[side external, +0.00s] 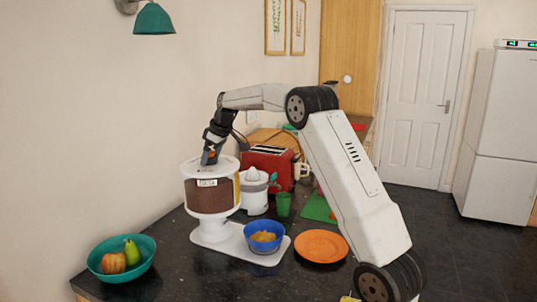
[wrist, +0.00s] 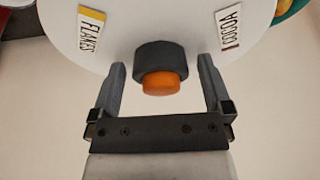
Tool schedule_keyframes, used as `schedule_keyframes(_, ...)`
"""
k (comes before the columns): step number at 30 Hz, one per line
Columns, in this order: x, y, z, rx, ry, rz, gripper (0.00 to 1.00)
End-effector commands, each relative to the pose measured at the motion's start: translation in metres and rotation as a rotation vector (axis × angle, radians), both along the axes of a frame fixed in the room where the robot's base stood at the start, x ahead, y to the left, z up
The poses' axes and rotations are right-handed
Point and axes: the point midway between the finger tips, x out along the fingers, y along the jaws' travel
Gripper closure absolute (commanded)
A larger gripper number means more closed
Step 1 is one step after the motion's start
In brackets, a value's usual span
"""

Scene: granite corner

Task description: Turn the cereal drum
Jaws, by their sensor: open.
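The cereal drum (side external: 214,194) is a white-capped dispenser with brown contents, standing upright on a white pedestal and base plate (side external: 283,246). Its white top (wrist: 110,50) fills the upper wrist view, with a FLAKES label (wrist: 92,31) at left and a COCOA label (wrist: 229,24) at right. A dark knob with an orange end (wrist: 165,83) shows between my fingers. My gripper (wrist: 163,75) is open, pointing down at the drum top, with a finger on either side of the knob and visible gaps. It also shows in the side view (side external: 208,162). A blue bowl (side external: 264,245) with yellowish-brown contents sits on the base plate.
A white juicer (side external: 254,192) and red toaster (side external: 270,168) stand close behind the drum. A green cup (side external: 283,205) and orange plate (side external: 321,247) are to the right. A green fruit bowl (side external: 121,271) is at front left. The wall is close on the left.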

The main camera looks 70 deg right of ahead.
Motion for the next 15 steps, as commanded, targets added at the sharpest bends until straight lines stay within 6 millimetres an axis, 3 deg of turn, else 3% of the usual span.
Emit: schedule_keyframes(15,0.0003,0.0026,0.0004,-0.002,-0.001,-0.272,0.0)
